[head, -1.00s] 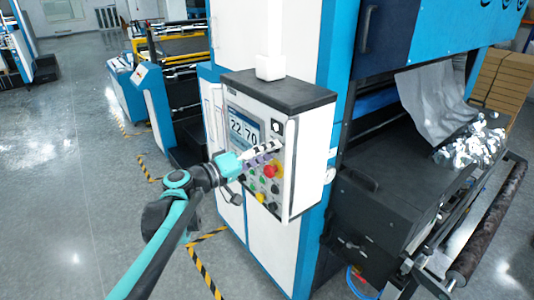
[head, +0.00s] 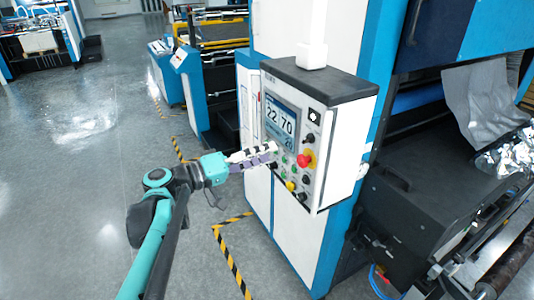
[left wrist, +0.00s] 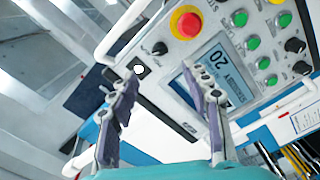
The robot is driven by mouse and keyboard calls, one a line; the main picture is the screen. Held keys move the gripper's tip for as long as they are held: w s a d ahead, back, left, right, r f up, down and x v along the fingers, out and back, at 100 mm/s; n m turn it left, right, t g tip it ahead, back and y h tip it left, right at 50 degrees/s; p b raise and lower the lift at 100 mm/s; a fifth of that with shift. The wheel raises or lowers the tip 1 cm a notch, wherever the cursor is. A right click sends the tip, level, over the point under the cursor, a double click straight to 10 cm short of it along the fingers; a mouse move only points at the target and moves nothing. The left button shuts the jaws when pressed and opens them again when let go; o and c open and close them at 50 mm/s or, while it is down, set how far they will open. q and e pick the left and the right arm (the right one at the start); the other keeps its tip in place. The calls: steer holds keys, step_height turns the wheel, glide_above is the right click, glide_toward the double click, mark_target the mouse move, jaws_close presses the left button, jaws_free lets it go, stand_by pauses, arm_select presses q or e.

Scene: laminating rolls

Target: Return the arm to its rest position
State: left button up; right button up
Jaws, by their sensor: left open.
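My left arm reaches in from the lower left of the head view. Its left gripper (head: 252,159) is in front of the control panel (head: 283,130), near the panel's lower left buttons. In the left wrist view the two fingers of the gripper (left wrist: 165,105) stand apart with nothing between them. Whether the fingers touch the panel is hard to tell. My right gripper is not in view.
The blue and white machine (head: 282,225) stands behind the panel box. A dark machine unit (head: 420,195) with silvery film (head: 485,100) is at the right. Black and yellow floor tape (head: 232,262) runs below. The grey floor (head: 80,200) at the left is open.

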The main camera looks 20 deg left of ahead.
arm_select(q)
steer(key=s+d+f+g+y+b, duration=0.15)
steer(key=d+f+b, duration=0.3)
steer(key=f, duration=0.45)
steer(key=s+d+f+g+y+b, duration=0.1)
steer(key=s+d+f+g+b, duration=0.15)
steer(key=f+b, duration=0.45)
steer(key=s+f+m+g+y+b, duration=0.1)
steer(key=s+f+b, duration=0.3)
steer(key=f, duration=0.8)
steer(key=s+f+m+g+y+b, duration=0.1)
steer(key=s+f+y+b, duration=0.3)
steer(key=f+b, duration=0.4)
steer(key=s+f+m+g+y+b, duration=0.1)
steer(key=f+b, duration=0.6)
steer(key=f, duration=1.1)
steer(key=s+m+y, duration=0.1)
steer(key=s+y, duration=0.1)
steer(key=s, duration=0.1)
steer(key=shift+s+y, duration=0.1)
steer(key=shift+y, duration=0.15)
